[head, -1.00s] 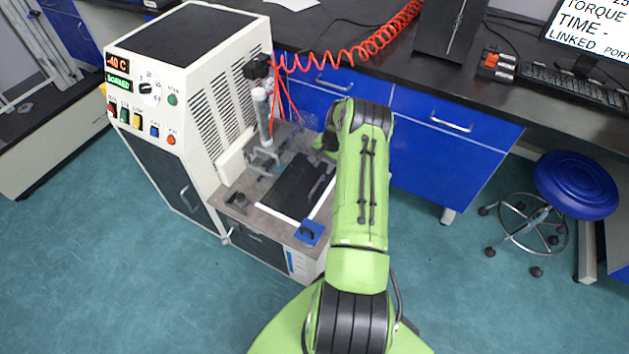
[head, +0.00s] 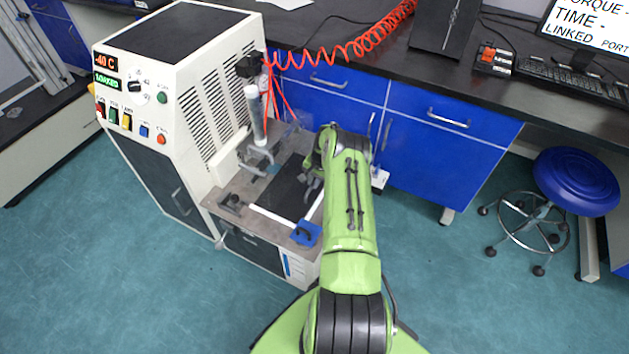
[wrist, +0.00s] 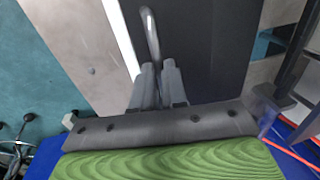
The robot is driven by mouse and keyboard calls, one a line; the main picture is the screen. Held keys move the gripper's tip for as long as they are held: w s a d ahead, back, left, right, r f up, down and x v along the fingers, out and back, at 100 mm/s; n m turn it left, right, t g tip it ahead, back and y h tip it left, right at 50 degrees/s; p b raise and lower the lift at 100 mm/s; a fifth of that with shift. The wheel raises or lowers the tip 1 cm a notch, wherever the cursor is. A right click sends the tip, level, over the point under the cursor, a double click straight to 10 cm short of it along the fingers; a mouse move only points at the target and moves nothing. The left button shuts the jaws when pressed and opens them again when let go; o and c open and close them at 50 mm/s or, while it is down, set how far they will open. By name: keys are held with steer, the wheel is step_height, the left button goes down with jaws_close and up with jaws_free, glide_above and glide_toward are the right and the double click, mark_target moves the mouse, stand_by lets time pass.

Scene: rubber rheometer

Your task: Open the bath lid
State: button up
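The bath lid (head: 283,190) is a dark flat panel on the low front deck of the white machine, with white strips along its front and right sides. It also fills the middle of the wrist view (wrist: 215,60). A curved grey handle (wrist: 152,38) stands on it. My gripper (wrist: 159,68) is low over the lid, its two grey fingers close together with the near end of the handle between them. They appear shut on it; the contact is partly hidden. In the head view, my gripper (head: 313,184) is small and partly covered by my green arm.
A clear vertical cylinder (head: 255,115) and grey clamp parts (head: 258,160) stand behind the lid. A red coiled hose (head: 345,48) hangs behind. Blue cabinets (head: 415,160) stand close at right.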

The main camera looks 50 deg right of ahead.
jaws_close()
steer(key=shift+s+d, duration=0.1)
steer(key=shift+s, duration=0.2)
steer(key=s+d+p, duration=0.3)
steer(key=s+d, duration=0.1)
steer(key=s, duration=1.1)
steer(key=shift+s+d, duration=0.2)
steer(key=shift+s, duration=0.05)
steer(key=o, duration=0.6)
jaws_free()
steer(key=shift+o, duration=0.2)
step_height(320, 180, up, 16)
steer(key=s+p, duration=0.3)
steer(key=p, duration=0.1)
steer(key=shift+d+f+p, duration=0.25)
steer(key=shift+d+p, duration=0.1)
steer(key=shift+d, duration=0.1)
